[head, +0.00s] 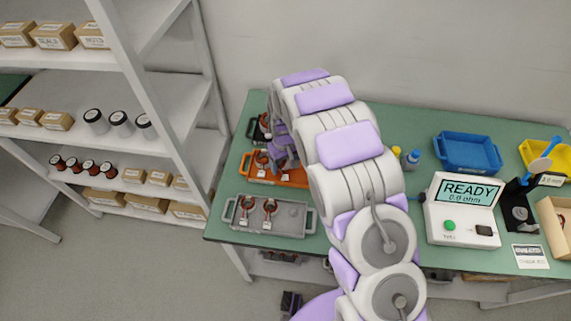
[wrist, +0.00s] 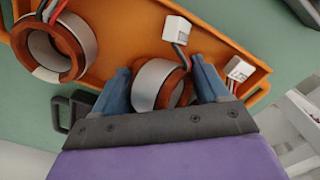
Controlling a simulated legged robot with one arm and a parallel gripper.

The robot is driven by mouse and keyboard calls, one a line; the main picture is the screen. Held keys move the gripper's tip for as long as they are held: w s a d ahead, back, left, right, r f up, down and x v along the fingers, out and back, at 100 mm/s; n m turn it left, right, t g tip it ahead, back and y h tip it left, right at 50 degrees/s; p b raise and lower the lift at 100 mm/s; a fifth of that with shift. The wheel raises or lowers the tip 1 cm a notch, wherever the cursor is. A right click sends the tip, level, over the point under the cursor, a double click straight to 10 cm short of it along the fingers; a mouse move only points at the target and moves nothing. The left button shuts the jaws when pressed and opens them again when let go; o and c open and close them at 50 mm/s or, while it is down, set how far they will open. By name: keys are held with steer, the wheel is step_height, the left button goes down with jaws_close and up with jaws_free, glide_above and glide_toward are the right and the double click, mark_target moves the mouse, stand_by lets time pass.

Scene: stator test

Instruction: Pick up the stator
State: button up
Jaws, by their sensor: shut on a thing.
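In the wrist view my gripper (wrist: 160,90) has its two blue fingers on either side of a stator (wrist: 153,83), a grey ring with copper-coloured windings, and is shut on it. This stator has wires that run to a white connector (wrist: 177,28). It is at the orange tray (wrist: 110,18); whether it touches the tray floor I cannot tell. A second stator (wrist: 57,47) lies in the same tray at the left. In the head view my arm reaches down to the orange tray (head: 293,183), and my gripper (head: 283,160) is partly hidden by the arm.
A grey tray (head: 290,228) with two stators is in front of the orange one. A tester (head: 462,210) reading READY stands on the green table (head: 420,160) at the right, near a blue bin (head: 468,152) and a yellow bin (head: 540,157). A shelf rack (head: 150,90) stands at the left.

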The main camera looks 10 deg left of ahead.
steer(key=shift+w+a+r, duration=0.1)
steer(key=shift+a+r, duration=0.25)
steer(key=shift+a, duration=0.05)
steer(key=r, duration=0.1)
steer(key=d+r+p, duration=0.1)
steer(key=r, duration=0.1)
steer(key=shift+s+d+r, duration=0.15)
steer(key=shift+s+d, duration=0.1)
steer(key=shift+s, duration=0.1)
steer(key=s+d, duration=0.2)
steer(key=s, duration=0.2)
steer(key=s+d+p, duration=0.1)
steer(key=s+d, duration=0.1)
steer(key=s, duration=0.1)
steer(key=s+d+r+p, duration=0.1)
steer(key=s+d, duration=0.2)
steer(key=s, duration=0.1)
steer(key=shift+s+d+r, duration=0.1)
steer(key=shift+s, duration=0.25)
steer(key=shift+s+d+p, duration=0.25)
steer(key=shift+s+p, duration=0.05)
steer(key=shift+s, duration=0.15)
steer(key=shift+s+a, duration=0.15)
steer(key=shift+s, duration=0.05)
steer(key=w+d+r+m, duration=0.8)
steer(key=w+d+r, duration=0.5)
steer(key=d, duration=0.4)
steer(key=shift+w+d+r, duration=0.15)
steer(key=shift+w+d, duration=0.05)
